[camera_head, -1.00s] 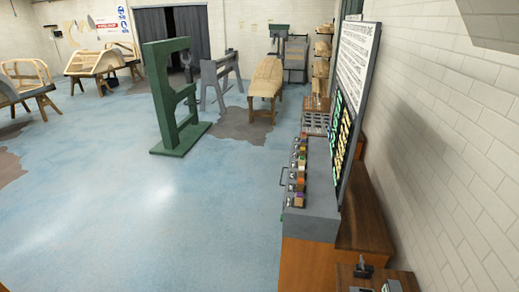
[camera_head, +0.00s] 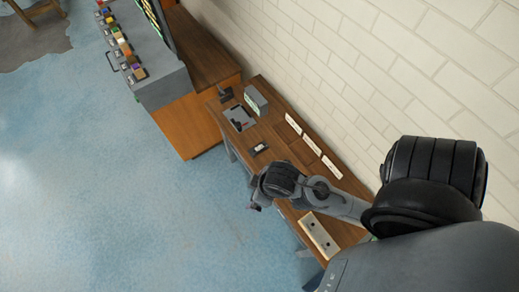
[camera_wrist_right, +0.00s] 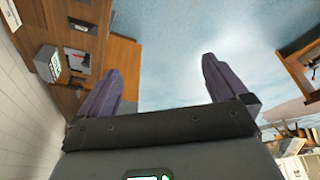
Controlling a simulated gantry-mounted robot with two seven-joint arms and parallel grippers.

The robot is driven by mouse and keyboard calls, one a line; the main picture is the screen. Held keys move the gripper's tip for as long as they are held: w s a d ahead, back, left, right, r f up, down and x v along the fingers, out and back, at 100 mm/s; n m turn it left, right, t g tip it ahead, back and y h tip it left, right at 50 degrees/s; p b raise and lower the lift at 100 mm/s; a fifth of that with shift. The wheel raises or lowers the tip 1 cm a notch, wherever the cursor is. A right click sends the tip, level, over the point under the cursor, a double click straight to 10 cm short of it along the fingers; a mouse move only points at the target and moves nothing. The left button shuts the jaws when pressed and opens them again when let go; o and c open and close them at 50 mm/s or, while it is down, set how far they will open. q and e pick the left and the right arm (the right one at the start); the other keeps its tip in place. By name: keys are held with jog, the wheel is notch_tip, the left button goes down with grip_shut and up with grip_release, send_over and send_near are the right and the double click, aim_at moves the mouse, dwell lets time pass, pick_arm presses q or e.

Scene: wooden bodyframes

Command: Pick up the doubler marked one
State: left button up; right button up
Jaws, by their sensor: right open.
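I cannot make out a doubler marked one; no number is readable. A pale flat plate with dark holes (camera_head: 320,235) lies on the wooden bench, partly beside my right arm. A small dark piece with a white top (camera_head: 260,148) lies further up the bench. A grey tray (camera_head: 239,117) holds a dark item. My right gripper (camera_head: 255,206) is over the bench's front edge, apart from these things. In the right wrist view its two purple fingers (camera_wrist_right: 160,85) are spread with nothing between them. My left gripper is out of view.
A grey cabinet with coloured blocks (camera_head: 140,60) stands beyond. The blue floor at left is clear.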

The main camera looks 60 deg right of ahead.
jog(key=shift+s, duration=0.1)
jog(key=c, duration=1.2)
